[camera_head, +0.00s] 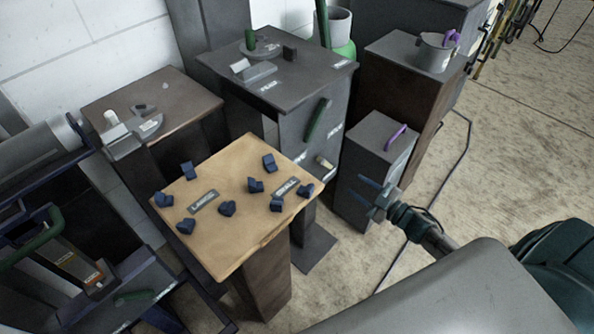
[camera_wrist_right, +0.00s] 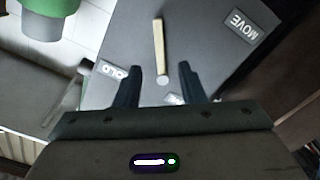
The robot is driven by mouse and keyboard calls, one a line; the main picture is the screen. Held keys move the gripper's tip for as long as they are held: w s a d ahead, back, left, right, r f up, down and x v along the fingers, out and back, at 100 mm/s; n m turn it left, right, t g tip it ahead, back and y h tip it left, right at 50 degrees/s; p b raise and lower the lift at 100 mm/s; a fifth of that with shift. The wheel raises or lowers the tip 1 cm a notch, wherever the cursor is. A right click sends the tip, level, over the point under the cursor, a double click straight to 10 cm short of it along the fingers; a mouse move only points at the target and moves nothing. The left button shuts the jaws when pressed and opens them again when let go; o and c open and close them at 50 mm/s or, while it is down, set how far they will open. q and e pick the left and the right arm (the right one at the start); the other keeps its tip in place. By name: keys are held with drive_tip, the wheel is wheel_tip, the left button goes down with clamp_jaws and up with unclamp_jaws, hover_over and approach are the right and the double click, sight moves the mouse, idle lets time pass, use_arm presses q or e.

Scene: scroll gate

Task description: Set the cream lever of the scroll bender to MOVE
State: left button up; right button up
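The cream lever (camera_head: 325,162) is a small pale bar low on the front of the dark grey cabinet (camera_head: 294,133). In the right wrist view the lever (camera_wrist_right: 159,48) is a straight cream bar with a round grey end, standing between a MOVE label (camera_wrist_right: 240,26) and a label partly hidden, probably HOLD (camera_wrist_right: 112,70). It points at neither label. My right gripper (camera_head: 370,190) is open and empty, right of and below the lever. In the wrist view its fingers (camera_wrist_right: 161,84) are spread, with the lever's round end between them in the picture; contact cannot be told. My left gripper is out of view.
A small grey cabinet (camera_head: 373,145) with a purple handle stands near my right gripper. A tan table (camera_head: 235,240) with several blue blocks is in front of the dark cabinet. A green handle (camera_head: 317,120) sits on the cabinet front above the lever. Floor is open at right.

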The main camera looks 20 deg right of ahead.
sight(329, 166)
drive_tip(key=x, duration=1)
drive_tip(key=shift+w, duration=0.2)
clamp_jaws()
